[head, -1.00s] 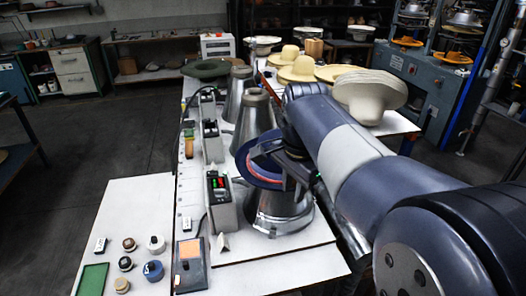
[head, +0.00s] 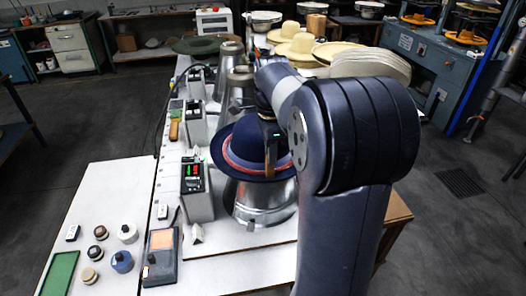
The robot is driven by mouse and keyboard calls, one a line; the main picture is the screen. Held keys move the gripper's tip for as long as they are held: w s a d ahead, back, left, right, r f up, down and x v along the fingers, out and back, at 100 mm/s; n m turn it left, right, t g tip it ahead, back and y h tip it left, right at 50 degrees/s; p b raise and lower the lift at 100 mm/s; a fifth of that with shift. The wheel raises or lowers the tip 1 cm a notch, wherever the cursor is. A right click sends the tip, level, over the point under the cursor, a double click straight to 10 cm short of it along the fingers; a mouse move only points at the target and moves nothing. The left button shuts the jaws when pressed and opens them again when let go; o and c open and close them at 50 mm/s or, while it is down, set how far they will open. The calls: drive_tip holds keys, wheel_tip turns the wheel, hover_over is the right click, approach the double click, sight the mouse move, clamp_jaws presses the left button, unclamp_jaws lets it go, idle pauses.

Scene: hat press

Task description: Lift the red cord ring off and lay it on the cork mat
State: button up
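The red cord ring (head: 233,161) lies around the base of the crown of a blue felt hat (head: 235,138), on its brim. The hat sits over a shiny metal press block (head: 257,203). My gripper (head: 270,163) reaches down at the right side of the hat, with a dark finger in front of the crown and over the cord. My arm hides the right end of the brim and much of the gripper, so its opening does not show. A tan-orange square pad (head: 163,239) on a dark slab at the front may be the cork mat; I cannot be sure.
A grey control box (head: 197,190) with lit digits stands close left of the hat. More metal blocks (head: 233,92) stand behind it. Several small jars (head: 122,262) and a green mat (head: 60,272) lie on the front left table. The white tabletop between is mostly clear.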

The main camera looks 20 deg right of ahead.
wheel_tip(320, 180, down, 4)
drive_tip(key=shift+f, duration=0.2)
drive_tip(key=shift+c, duration=0.3)
clamp_jaws()
